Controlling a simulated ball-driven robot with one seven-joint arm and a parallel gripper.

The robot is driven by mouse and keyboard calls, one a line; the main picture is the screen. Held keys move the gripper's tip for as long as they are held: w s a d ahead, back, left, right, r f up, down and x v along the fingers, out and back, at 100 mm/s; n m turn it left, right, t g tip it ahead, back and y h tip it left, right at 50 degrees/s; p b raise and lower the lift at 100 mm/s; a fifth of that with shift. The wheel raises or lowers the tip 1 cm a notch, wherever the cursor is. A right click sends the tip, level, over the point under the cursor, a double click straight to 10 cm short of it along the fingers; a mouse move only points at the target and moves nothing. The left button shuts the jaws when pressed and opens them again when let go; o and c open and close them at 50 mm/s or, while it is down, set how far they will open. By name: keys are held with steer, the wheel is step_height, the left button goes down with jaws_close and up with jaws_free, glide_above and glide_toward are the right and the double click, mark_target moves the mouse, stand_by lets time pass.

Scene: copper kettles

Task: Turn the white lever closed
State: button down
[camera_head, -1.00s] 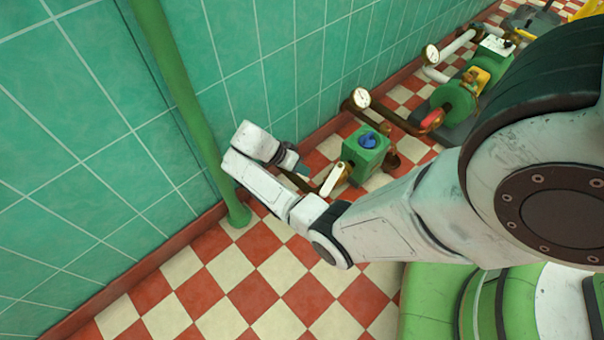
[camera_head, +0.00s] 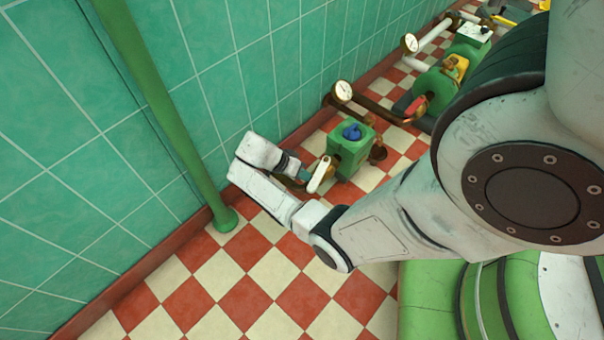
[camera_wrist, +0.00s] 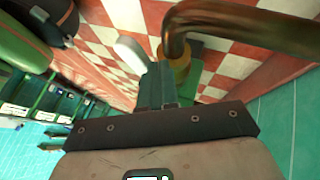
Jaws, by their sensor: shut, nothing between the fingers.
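The white lever (camera_head: 319,175) sticks out on the near left side of a green valve box (camera_head: 350,148) with a blue knob (camera_head: 352,132) on top. My gripper (camera_head: 304,175) is shut and empty, its tips right beside the lever's left side. I cannot tell whether they touch it. In the wrist view the lever's pale rounded end (camera_wrist: 132,52) shows just left of my closed fingers (camera_wrist: 158,84). A brass fitting (camera_wrist: 178,62) and a copper pipe lie to their right. The lever's pivot is partly hidden by my fingers in the wrist view.
A green upright pipe (camera_head: 165,115) stands at the tiled wall, left of my gripper. A copper pipe with a gauge (camera_head: 343,91) runs behind the valve box. Green machinery (camera_head: 438,85) stands farther back. The checkered floor (camera_head: 215,290) in front is clear.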

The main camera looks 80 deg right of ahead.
mark_target(318, 182)
steer(key=shift+s+a+n+p, duration=0.2)
steer(key=shift+s+n+p, duration=0.1)
steer(key=shift+p, duration=0.2)
steer(key=p, duration=0.1)
steer(key=s+n+h+p, duration=0.1)
steer(key=s+a+n+t+p, duration=0.1)
steer(key=shift+a+r+h+p, duration=0.1)
steer(key=shift+r+h+p, duration=0.15)
steer(key=shift+h+p, duration=0.1)
steer(key=s+n+p, duration=0.1)
steer(key=s+n+t+h+p, duration=0.1)
steer(key=n, duration=0.1)
steer(key=shift+s+a, duration=0.2)
steer(key=shift+a, duration=0.1)
steer(key=s+d+n+t+h+p, duration=0.1)
steer(key=s+d+n+t+p, duration=0.1)
steer(key=s+n+t, duration=0.3)
steer(key=shift+s+f+n+h+p, duration=0.3)
steer(key=shift+s+n+p, duration=0.3)
steer(key=shift+s+n, duration=0.7)
